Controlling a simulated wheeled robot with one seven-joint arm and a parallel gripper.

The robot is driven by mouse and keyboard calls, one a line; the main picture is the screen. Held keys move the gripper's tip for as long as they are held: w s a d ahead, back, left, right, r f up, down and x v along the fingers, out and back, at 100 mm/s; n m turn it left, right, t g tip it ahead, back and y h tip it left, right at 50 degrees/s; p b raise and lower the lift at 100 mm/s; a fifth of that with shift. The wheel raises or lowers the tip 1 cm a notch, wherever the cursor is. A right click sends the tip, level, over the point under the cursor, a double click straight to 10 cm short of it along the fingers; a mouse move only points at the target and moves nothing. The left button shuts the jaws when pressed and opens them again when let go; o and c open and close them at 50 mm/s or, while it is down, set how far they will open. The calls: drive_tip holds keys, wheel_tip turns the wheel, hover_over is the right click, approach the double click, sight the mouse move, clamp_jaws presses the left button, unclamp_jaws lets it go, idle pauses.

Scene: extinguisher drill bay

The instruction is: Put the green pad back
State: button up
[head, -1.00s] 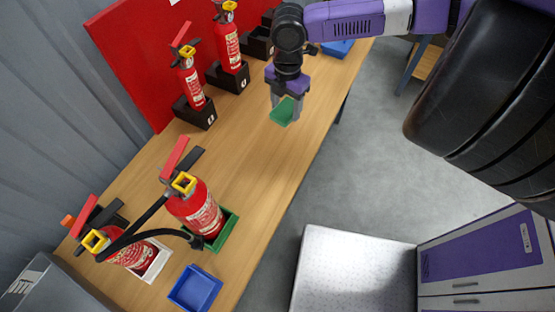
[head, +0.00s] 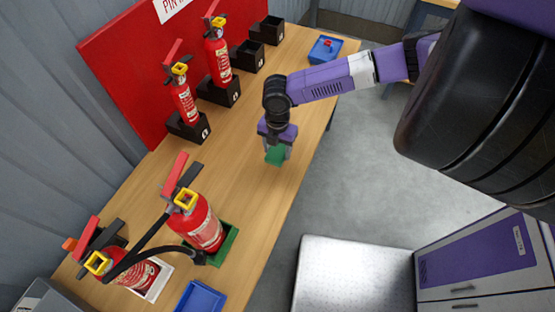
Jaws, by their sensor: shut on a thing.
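My gripper (head: 276,156) points down over the middle of the wooden table in the head view. It is shut on the green pad (head: 275,155), a small flat green piece seen between the fingers. I cannot tell how far the pad is above the table. A green tray (head: 229,245) sits on the near part of the table, with a fire extinguisher (head: 203,225) standing in it.
A blue tray (head: 200,298) and a white tray (head: 158,283) with another extinguisher are at the near end. Black holders (head: 188,128), two with extinguishers, line the red board (head: 130,80). A blue tray (head: 325,47) with a red item is at the far end. The table's middle (head: 235,185) is clear.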

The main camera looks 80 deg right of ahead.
drive_tip(key=shift+f, duration=3.45)
drive_tip(key=shift+f, duration=0.1)
drive_tip(key=o, duration=1.3)
